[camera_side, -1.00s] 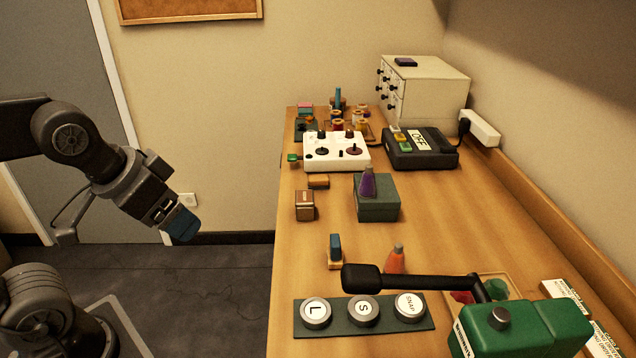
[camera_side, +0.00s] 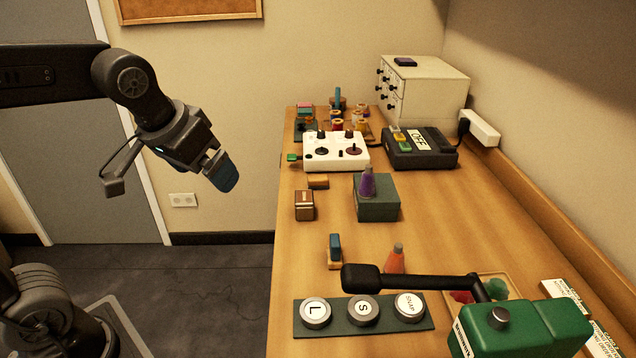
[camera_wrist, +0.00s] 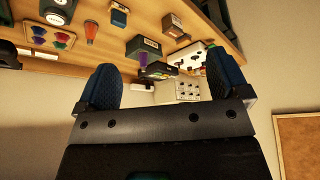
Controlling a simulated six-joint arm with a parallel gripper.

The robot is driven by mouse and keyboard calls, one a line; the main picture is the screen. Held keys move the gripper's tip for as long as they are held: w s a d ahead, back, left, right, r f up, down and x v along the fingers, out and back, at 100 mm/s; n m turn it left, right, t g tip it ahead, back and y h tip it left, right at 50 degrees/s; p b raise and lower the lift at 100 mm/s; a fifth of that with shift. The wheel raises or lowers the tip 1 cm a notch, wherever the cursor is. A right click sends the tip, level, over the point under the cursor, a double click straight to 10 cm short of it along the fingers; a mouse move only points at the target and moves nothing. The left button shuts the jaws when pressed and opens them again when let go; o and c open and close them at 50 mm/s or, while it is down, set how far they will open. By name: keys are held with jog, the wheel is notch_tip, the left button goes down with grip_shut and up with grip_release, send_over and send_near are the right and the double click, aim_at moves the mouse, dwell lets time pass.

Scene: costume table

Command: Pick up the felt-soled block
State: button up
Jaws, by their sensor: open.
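Several small blocks stand on the wooden table, and I cannot tell for certain which has a felt sole. A brown block with a pale stripe (camera_side: 304,205) stands near the table's left edge; it also shows in the wrist view (camera_wrist: 172,25). A small tan block (camera_side: 318,181) lies just behind it. A wooden block with an upright blue piece (camera_side: 335,250) stands nearer the front. My gripper (camera_side: 222,172), with blue finger pads, is in the air left of the table, apart from every block. In the wrist view my gripper (camera_wrist: 160,80) is open and empty.
A green box (camera_side: 378,207) carries a purple cone (camera_side: 367,184). An orange cone (camera_side: 395,260) stands by the black lever of a green press (camera_side: 520,328). A white control box (camera_side: 336,160) and a cream drawer cabinet (camera_side: 440,85) are farther back. The table middle is mostly clear.

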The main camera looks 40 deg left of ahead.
jog(key=w+a+n, duration=0.2)
jog(key=w, duration=1)
jog(key=n+g+y, duration=0.2)
jog(key=n+y, duration=0.1)
jog(key=n, duration=0.3)
send_over(318, 179)
jog(key=s+d, duration=0.2)
notch_tip(318, 179, down, 19)
jog(key=shift+a+f, duration=0.1)
jog(key=shift+a, duration=0.05)
jog(key=shift+w+x, duration=0.2)
jog(key=shift+x, duration=2.7)
jog(key=shift+c, duration=0.2)
jog(key=c, duration=0.9)
jog(key=shift+c, duration=0.3)
